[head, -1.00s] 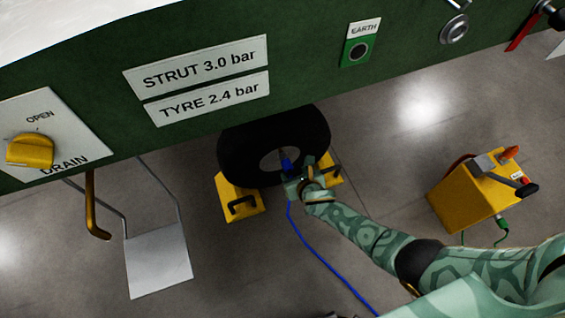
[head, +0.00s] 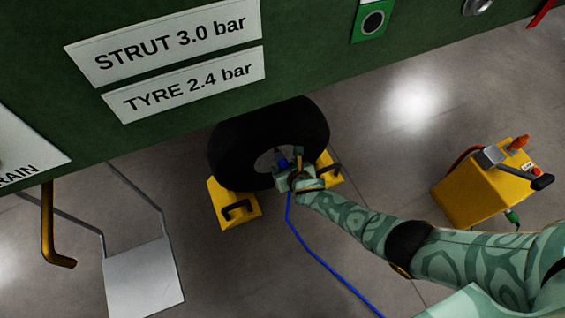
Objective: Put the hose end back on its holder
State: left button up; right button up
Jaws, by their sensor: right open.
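The blue hose (head: 316,254) runs from the wheel down along the floor to the bottom edge. Its blue end (head: 283,163) shows small at the hub of the black tyre (head: 232,155). My right gripper (head: 287,172) is open right at the hub, around or beside the hose end; I cannot tell which. Its fingers are small and partly hidden. I cannot make out a holder for the hose end. My left gripper is not in view.
Yellow chocks (head: 228,208) with black handles flank the tyre. A yellow cart (head: 482,190) stands on the floor at right. The green body (head: 300,50) with pressure plates hangs overhead; a bronze pipe (head: 48,225) and grey step (head: 143,278) hang at left. Floor between tyre and cart is clear.

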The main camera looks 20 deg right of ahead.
dwell(0.7)
grip_shut()
